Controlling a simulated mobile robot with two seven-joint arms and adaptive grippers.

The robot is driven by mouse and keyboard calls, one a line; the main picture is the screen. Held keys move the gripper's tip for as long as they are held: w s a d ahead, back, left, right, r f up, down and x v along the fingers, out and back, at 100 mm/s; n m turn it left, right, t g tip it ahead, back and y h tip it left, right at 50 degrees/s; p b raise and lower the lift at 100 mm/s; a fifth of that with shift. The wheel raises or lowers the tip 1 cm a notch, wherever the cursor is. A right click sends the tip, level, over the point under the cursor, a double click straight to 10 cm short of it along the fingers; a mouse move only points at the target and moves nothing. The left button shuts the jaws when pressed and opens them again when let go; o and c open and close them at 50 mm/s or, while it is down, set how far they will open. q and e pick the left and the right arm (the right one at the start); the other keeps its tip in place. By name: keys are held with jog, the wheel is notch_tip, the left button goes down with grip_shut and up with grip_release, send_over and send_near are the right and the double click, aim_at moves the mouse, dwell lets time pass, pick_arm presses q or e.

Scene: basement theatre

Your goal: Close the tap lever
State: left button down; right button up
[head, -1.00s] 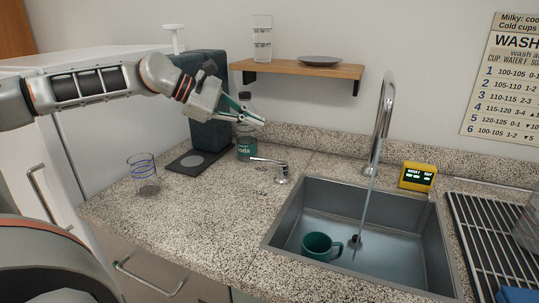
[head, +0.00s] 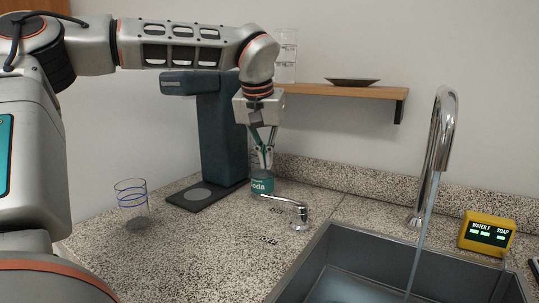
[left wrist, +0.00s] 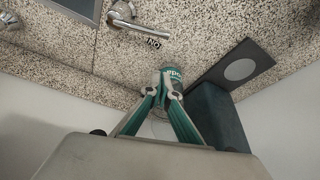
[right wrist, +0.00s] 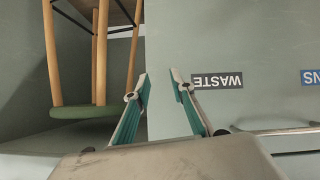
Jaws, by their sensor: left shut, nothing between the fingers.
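The chrome tap lever (head: 283,200) sits on the granite counter left of the sink, its handle pointing left toward the soda bottle. It also shows at the top of the left wrist view (left wrist: 140,27). Water runs from the tall chrome spout (head: 441,150) into the sink (head: 318,262). My left gripper (head: 264,158) points down, shut and empty, above and behind the lever, apart from it. In the head view its fingers overlap the soda bottle (head: 262,184); I cannot tell if they touch it. My right gripper (right wrist: 159,75) is open and empty, facing a grey-green front marked WASTE.
A teal machine (head: 221,135) with a dark base stands left of the bottle. A striped glass (head: 132,205) stands at the left, and a yellow display box (head: 486,233) right of the spout. A wooden shelf (head: 350,91) hangs behind. Counter in front of the lever is clear.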

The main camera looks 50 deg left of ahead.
aim_at(283, 201)
pick_arm(q)
notch_tip(283, 201, down, 6)
jog(key=s+d, duration=0.1)
jog(key=shift+s+d+b, duration=0.15)
jog(key=shift+s+b, duration=0.15)
jog(key=shift+b, duration=0.15)
pick_arm(e)
jog(key=shift+w+a+r, duration=0.15)
jog(key=shift+a, duration=0.25)
jog(key=shift+w+a+r, duration=0.1)
jog(key=shift+a, duration=0.25)
pick_arm(q)
jog(key=shift+s+r, duration=0.1)
jog(key=shift+r, duration=0.1)
